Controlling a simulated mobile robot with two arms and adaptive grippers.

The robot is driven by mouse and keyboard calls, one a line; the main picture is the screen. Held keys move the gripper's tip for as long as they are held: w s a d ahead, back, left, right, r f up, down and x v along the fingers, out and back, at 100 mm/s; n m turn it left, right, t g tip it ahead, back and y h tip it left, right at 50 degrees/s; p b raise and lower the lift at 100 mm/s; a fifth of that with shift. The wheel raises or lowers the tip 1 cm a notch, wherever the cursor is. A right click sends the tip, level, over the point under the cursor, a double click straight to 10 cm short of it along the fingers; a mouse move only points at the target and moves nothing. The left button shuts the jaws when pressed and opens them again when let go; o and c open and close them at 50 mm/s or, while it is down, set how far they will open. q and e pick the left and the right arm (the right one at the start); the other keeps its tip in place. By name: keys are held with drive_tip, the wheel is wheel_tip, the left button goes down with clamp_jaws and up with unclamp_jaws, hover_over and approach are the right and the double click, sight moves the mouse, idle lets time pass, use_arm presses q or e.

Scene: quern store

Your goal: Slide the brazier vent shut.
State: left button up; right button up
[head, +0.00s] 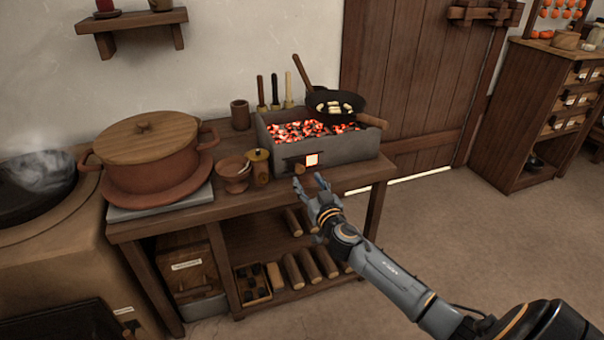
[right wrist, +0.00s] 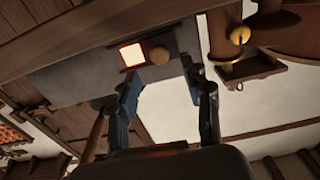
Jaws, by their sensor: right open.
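The grey brazier (head: 350,149) stands on the wooden table, full of glowing coals. Its vent opening (head: 312,160) glows in the front wall, uncovered, and shows in the right wrist view (right wrist: 132,54). The round wooden vent knob (head: 299,169) sits just left of the glow in the head view. My right gripper (head: 309,181) is open and empty in front of the vent. In the right wrist view the knob (right wrist: 159,56) lies ahead, between the lines of the two fingers (right wrist: 161,72), with no contact visible. My left gripper is not in view.
A lidded jar (head: 259,166) and a footed bowl (head: 233,173) stand close left of the vent. A large lidded pot (head: 150,165) is farther left. A dark pan (head: 335,103) with food rests over the coals. The floor (head: 450,240) at right is clear.

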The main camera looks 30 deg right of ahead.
sight(301, 170)
drive_tip(key=x, duration=0.5)
drive_tip(key=shift+w+d+b, duration=0.1)
drive_tip(key=shift+w+b, duration=0.2)
drive_tip(key=shift+w, duration=0.05)
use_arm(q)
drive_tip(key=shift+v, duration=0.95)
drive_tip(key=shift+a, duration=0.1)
use_arm(e)
clamp_jaws()
